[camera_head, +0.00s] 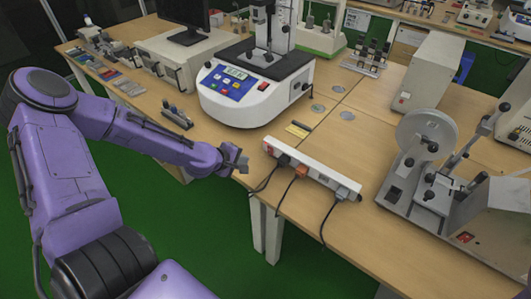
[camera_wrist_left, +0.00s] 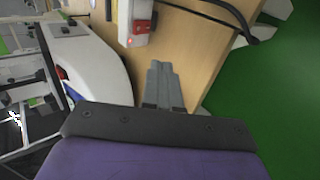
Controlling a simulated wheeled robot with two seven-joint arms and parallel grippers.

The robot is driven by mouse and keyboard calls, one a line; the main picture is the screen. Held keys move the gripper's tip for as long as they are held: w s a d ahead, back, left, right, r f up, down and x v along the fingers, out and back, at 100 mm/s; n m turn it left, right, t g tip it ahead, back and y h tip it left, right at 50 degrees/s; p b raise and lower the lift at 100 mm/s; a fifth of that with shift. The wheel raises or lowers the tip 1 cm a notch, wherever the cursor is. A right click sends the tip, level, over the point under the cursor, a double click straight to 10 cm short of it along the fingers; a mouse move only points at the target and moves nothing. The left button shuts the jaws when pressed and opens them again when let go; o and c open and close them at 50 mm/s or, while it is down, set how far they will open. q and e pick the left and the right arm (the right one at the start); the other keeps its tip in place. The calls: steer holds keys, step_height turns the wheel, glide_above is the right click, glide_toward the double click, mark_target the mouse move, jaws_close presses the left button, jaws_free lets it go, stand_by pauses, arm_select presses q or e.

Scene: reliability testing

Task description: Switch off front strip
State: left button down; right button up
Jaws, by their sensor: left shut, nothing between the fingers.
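The white power strip (camera_head: 318,174) lies along the front edge of the table. Dark, orange and grey plugs sit in it, and their cords hang over the edge. A small red switch (camera_head: 269,148) shows at its left end. In the left wrist view the end of the strip (camera_wrist_left: 139,8) is at the top, with the red switch (camera_wrist_left: 130,41) looking lit. My left gripper (camera_head: 241,163) is shut and empty, just left of the strip's switch end and apart from it. Its closed fingers (camera_wrist_left: 160,72) point toward that end. My right gripper is in neither view.
A white tester with a blue panel (camera_head: 235,84) stands behind the strip. A machine with a round disc (camera_head: 426,134) stands to the right. Small tools (camera_head: 176,117) lie left of the tester.

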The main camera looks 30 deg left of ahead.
mark_target(269, 151)
arm_select(q)
steer(key=b+x, duration=0.2)
steer(key=x, duration=0.8)
steer(key=shift+d+f, duration=0.15)
steer(key=shift+f, duration=0.05)
steer(key=shift+w+d+r+p, duration=0.15)
steer(key=shift+w+r, duration=0.15)
steer(key=shift+w, duration=0.3)
steer(key=shift+w+r+p, duration=0.15)
steer(key=shift+w+r, duration=0.1)
steer(key=shift+w, duration=0.4)
steer(key=shift+w+d+r, duration=0.1)
steer(key=shift+w+d, duration=0.05)
steer(key=shift+w, duration=0.35)
